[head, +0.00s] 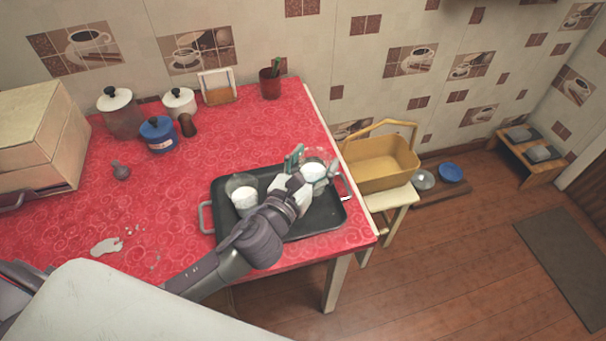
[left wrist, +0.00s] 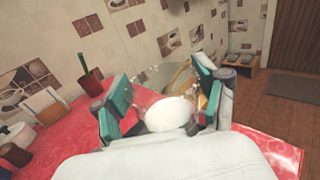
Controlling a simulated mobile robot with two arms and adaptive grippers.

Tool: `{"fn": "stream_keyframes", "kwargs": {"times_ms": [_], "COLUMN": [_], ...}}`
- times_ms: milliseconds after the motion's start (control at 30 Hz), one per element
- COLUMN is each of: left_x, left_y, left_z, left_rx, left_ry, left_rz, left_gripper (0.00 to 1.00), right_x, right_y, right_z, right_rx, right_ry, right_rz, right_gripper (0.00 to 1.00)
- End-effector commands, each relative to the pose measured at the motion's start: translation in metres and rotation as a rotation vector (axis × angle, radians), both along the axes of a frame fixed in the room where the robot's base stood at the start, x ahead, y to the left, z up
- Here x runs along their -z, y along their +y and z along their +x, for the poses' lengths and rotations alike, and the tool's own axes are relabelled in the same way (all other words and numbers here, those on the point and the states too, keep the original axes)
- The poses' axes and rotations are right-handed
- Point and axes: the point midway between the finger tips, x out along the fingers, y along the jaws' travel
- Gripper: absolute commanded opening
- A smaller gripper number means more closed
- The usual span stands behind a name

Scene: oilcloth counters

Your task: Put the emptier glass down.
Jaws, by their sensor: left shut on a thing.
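My left gripper (head: 312,166) reaches over the black tray (head: 295,228) and is shut on a clear glass (head: 314,173) with white contents. In the left wrist view this glass (left wrist: 170,113) sits between the two teal finger pads. It is at the tray's right end; I cannot tell whether its base touches the tray. A second clear glass (head: 243,195) with white contents stands upright in the tray's left part, apart from the gripper. I cannot tell surely which glass holds less. My right gripper is not in view.
The tray lies on a red-clothed counter (head: 150,215) near its right edge. A yellow basket (head: 382,165) on a stool stands beyond that edge. Lidded jars, a blue pot (head: 158,135) and a red cup (head: 270,84) stand further back. White spilled bits (head: 107,246) lie at left.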

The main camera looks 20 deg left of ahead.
Motion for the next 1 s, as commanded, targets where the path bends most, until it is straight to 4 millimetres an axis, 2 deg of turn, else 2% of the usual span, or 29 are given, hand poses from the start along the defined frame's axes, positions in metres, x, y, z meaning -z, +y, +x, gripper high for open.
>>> {"fn": "stream_keyframes", "kwargs": {"times_ms": [100, 200, 267, 500, 967, 1000], "left_x": [0.011, 0.014, 0.017, 0.051, 0.058, 0.060], "left_y": [0.017, 0.023, 0.025, 0.025, 0.025, 0.025], "left_z": [0.005, 0.007, 0.007, 0.007, 0.007, 0.007], "left_rx": [-0.001, 0.000, 0.001, -0.001, 0.001, 0.000], "left_ry": [-0.001, -0.002, -0.002, 0.001, -0.002, 0.000], "left_rz": [0.001, -0.001, -0.002, -0.004, -0.001, -0.001], "left_gripper": [0.02, 0.02, 0.02, 0.02, 0.02, 0.73], "right_x": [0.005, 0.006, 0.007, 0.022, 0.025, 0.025], "right_y": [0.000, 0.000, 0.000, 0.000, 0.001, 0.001], "right_z": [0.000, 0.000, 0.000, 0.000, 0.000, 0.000], "right_rx": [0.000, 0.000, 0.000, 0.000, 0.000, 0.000], "right_ry": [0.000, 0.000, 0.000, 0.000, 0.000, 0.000], "right_rz": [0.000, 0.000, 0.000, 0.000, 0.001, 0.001], "right_gripper": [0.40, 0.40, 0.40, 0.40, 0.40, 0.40]}}
